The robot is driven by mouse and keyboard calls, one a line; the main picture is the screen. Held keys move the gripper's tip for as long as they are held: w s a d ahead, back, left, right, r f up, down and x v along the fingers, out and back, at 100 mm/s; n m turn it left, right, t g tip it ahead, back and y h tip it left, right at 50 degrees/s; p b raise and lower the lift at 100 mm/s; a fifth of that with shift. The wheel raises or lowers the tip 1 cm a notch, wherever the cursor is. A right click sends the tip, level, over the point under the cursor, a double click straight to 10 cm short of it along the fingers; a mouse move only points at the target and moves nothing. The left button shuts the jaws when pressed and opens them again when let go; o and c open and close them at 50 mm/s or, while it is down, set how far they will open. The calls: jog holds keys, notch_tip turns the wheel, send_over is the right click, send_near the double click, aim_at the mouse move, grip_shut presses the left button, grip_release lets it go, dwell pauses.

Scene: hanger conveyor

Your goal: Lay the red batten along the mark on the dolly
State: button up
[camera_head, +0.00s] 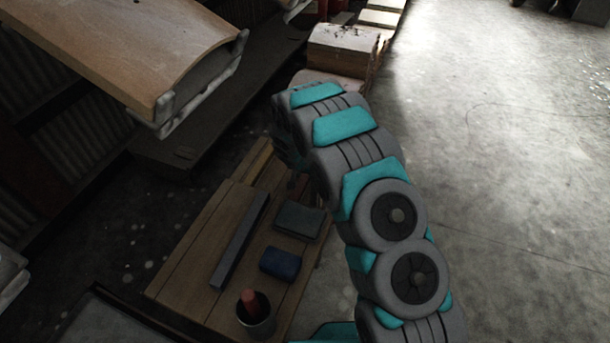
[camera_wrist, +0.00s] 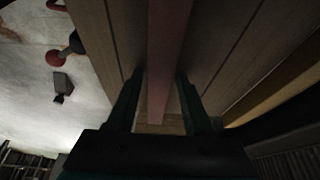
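The red batten (camera_wrist: 168,50) shows in the wrist view as a long dull-red bar running down the picture, parallel to the plank seams. Its lower end lies between the two fingers of my gripper (camera_wrist: 160,78). One finger stands on each side of it; in the dim light I cannot tell whether both touch it. In the head view my arm hides the batten and most of my gripper. The dolly (camera_head: 188,268) seems to be the low plank-topped platform at lower left. A long grey strip (camera_head: 240,240) lies lengthwise on it, perhaps the mark.
On the platform are a dark flat case (camera_head: 299,221), a blue block (camera_head: 281,263) and a cup (camera_head: 257,322) holding a red item. A curved wooden board on a hanger (camera_head: 140,45) overhangs at upper left. A wooden block (camera_head: 342,48) stands behind my arm. The right floor is clear.

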jog(key=shift+o, duration=1)
jog(key=shift+r, duration=0.1)
jog(key=p+v, duration=0.1)
jog(key=v, duration=1.1)
jog(key=shift+d+r, duration=0.1)
